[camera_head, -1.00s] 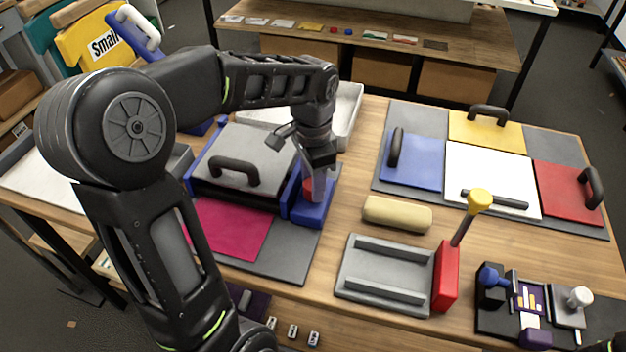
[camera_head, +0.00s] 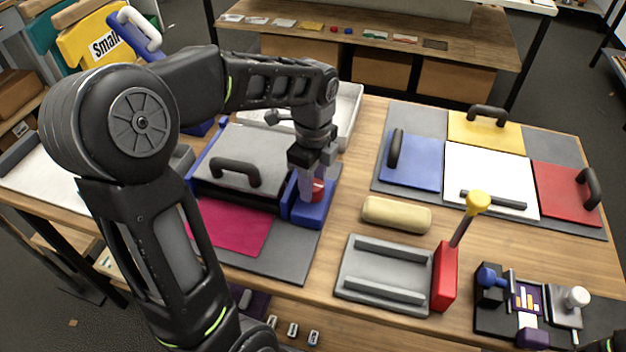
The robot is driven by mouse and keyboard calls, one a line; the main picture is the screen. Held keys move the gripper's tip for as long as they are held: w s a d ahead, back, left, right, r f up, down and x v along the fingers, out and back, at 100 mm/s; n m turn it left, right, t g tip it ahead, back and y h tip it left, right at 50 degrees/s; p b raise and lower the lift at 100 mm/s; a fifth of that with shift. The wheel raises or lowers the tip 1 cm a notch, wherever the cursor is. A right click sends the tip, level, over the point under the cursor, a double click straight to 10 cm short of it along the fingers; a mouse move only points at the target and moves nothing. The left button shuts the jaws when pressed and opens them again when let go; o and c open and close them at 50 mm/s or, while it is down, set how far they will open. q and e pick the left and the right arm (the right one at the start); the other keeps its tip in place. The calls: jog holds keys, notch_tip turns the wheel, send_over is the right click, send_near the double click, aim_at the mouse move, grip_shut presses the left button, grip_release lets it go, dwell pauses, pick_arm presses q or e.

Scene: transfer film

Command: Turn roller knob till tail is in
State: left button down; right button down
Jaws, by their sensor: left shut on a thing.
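The roller machine has a grey lid (camera_head: 243,153) with a dark handle and blue sides. A blue block (camera_head: 312,214) stands at its right side, with a red knob (camera_head: 318,189) on top. My left gripper (camera_head: 312,187) points down and is shut on the red knob; its fingers hide part of the knob. A magenta film sheet (camera_head: 232,227) lies flat in front of the machine, its far edge at the machine's dark front opening. How far the sheet reaches inside is hidden. At the bottom right corner only a bit of my right arm shows, without its gripper.
A beige roll (camera_head: 396,214) and a grey tray with a red block and yellow-topped lever (camera_head: 445,275) lie to the right. Blue, yellow, white and red panels (camera_head: 490,180) lie further right. A dark device (camera_head: 530,305) sits at the front right. A white tray (camera_head: 348,115) stands behind.

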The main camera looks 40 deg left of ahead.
aim_at(314, 184)
pick_arm(q)
jog(key=m, duration=0.5)
jog(key=shift+w+r, duration=0.1)
dwell(0.3)
jog(key=c, duration=1.1)
grip_release()
jog(key=shift+c, duration=0.2)
jog(key=shift+r, duration=3.9)
